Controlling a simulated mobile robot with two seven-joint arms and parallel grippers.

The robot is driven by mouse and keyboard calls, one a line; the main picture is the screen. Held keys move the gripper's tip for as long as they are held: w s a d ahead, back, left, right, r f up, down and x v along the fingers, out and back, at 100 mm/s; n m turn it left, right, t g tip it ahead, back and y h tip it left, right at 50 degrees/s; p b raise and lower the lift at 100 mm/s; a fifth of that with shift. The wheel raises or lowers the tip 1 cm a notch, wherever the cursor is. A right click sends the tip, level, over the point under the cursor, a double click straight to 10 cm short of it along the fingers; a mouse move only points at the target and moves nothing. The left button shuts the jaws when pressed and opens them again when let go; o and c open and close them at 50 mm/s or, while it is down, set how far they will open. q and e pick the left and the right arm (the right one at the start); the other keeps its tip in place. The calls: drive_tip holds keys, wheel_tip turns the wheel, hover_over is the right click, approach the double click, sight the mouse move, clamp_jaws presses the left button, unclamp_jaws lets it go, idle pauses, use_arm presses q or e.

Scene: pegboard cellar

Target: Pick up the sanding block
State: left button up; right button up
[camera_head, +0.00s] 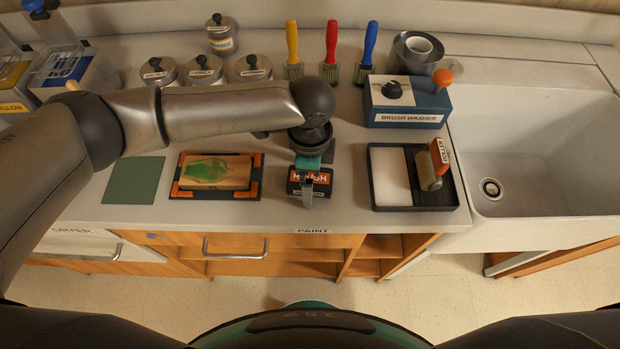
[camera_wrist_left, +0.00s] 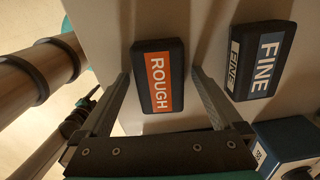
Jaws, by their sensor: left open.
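A black block with an orange ROUGH label (camera_head: 324,177) lies on the counter near its front edge. It also shows in the left wrist view (camera_wrist_left: 158,82). A second black block with a blue-grey FINE label (camera_wrist_left: 262,62) lies beside it; in the head view it is mostly hidden behind my arm. My left gripper (camera_head: 308,196) points down at the ROUGH block. In the wrist view its open fingers (camera_wrist_left: 160,88) appear on either side of that block with gaps. I cannot tell how far above the counter the fingertips are. My right gripper is out of view.
A framed board with a green shape (camera_head: 215,171) and a green mat (camera_head: 135,180) lie left. A black tray with a roller (camera_head: 421,196) and the blue brush washer (camera_head: 406,106) stand right, before the sink (camera_head: 540,150). Metal cans (camera_head: 204,70) and upright brushes (camera_head: 331,52) stand behind.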

use_arm(q)
drive_tip(key=c, duration=1.4)
drive_tip(key=shift+c, duration=0.2)
drive_tip(key=shift+r, duration=0.15)
wheel_tip(320, 180, up, 20)
drive_tip(key=p, duration=0.3)
drive_tip(key=o, duration=0.9)
drive_tip(key=c, duration=0.7)
